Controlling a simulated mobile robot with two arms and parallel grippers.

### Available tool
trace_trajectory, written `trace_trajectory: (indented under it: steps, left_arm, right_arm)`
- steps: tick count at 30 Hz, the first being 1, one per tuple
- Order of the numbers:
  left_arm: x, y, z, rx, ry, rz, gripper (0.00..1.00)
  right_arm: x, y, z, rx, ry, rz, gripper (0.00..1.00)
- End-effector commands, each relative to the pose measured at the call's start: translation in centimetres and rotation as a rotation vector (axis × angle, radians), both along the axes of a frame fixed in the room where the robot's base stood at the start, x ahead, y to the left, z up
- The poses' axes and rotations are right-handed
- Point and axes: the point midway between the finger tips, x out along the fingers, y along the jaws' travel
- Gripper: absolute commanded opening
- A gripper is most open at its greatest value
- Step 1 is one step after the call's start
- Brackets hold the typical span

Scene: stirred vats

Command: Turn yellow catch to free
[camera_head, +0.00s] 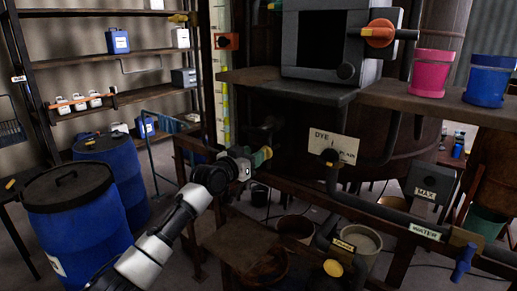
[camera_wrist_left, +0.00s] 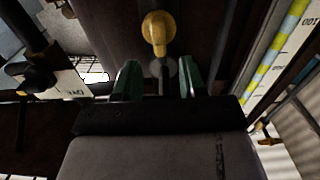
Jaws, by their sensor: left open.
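The yellow catch (camera_wrist_left: 157,30) shows in the left wrist view as a rounded yellow knob with a narrower end, on a dark upright surface. It lies beyond my left gripper's fingertips, roughly centred between them, and no finger appears to touch it. My left gripper (camera_head: 261,156) is open, its green fingers spread and empty; it also shows in the left wrist view (camera_wrist_left: 160,78). In the head view the gripper is at the dark vat frame, left of the DYE sign (camera_head: 342,148), and I cannot make out the catch behind it. My right gripper is not in view.
A yellow-striped gauge (camera_head: 225,100) stands left of the gripper. A dark shelf (camera_head: 285,86) juts out above it. Pink (camera_head: 433,75) and blue (camera_head: 488,82) buckets stand on a ledge at right. Blue drums (camera_head: 75,215) stand on the floor at left. Pipes cross below right.

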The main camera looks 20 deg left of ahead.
Motion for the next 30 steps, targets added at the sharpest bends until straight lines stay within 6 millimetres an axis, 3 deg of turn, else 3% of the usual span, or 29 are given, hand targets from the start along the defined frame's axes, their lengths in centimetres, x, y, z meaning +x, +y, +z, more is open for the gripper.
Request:
trace_trajectory:
  steps: [9,20,28,30]
  left_arm:
    - [2.8,-1.0,0.0,-0.002,0.001,0.000,0.41]
    - [3.1,-1.1,-0.1,0.000,0.000,0.001,0.41]
    - [3.1,-1.1,-0.1,0.000,0.000,0.001,0.03]
    - [3.1,-1.1,-0.1,0.000,0.000,0.001,0.00]
  right_arm:
    - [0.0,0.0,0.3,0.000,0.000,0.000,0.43]
    - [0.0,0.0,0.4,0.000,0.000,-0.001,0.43]
    - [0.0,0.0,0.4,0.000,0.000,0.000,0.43]
    - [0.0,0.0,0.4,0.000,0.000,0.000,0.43]
